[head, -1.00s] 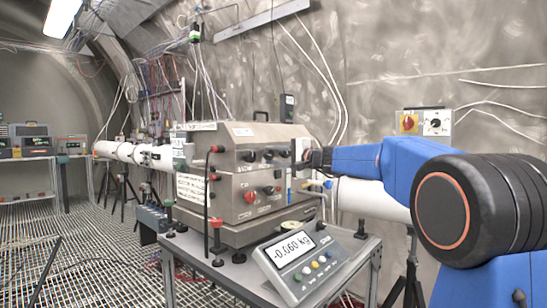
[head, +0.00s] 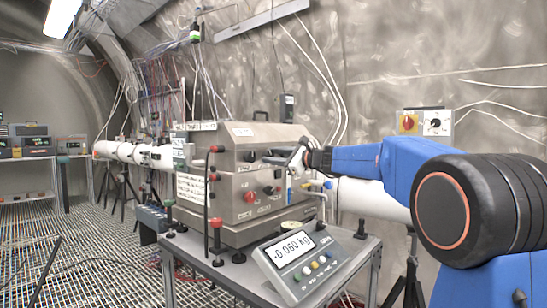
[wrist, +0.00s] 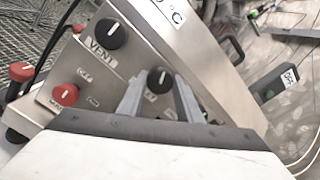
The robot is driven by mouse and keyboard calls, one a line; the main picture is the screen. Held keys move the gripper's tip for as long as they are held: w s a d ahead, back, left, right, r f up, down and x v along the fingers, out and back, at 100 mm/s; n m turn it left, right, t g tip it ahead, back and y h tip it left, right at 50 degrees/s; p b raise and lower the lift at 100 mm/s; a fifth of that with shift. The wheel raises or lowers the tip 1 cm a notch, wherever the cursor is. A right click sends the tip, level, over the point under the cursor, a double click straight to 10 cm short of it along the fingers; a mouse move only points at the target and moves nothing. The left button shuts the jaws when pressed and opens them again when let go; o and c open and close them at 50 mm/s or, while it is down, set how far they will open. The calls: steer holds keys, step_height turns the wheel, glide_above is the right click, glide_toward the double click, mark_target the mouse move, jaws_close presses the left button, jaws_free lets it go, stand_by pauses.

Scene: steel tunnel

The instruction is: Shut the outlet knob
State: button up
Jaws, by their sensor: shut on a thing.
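The grey steel instrument box (head: 232,172) stands on a metal table and carries black and red knobs on its front. In the wrist view the black outlet knob (wrist: 160,79) sits between the two grey fingers of my gripper (wrist: 157,88), which is shut on it. The knob's white pointer mark shows, but its label is mostly hidden by a finger, so I cannot read it. In the head view my gripper (head: 283,158) reaches the right end of the box's upper knob row from the right and covers that knob.
A black VENT knob (wrist: 111,33) and a red knob (wrist: 65,94) are near my gripper. A scale (head: 295,263) reading -0.060 kg stands on the table (head: 345,270) in front of the box. A pipe (head: 360,198) and hoses run at the right.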

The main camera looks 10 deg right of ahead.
steer(key=m, duration=0.5)
steer(key=shift+f, duration=0.15)
steer(key=shift+m, duration=0.3)
stand_by(0.3)
steer(key=o, duration=1)
steer(key=shift+o, duration=0.2)
steer(key=shift+s+d, duration=0.4)
steer(key=shift+s, duration=0.1)
steer(key=v, duration=1.6)
steer(key=shift+s, duration=0.1)
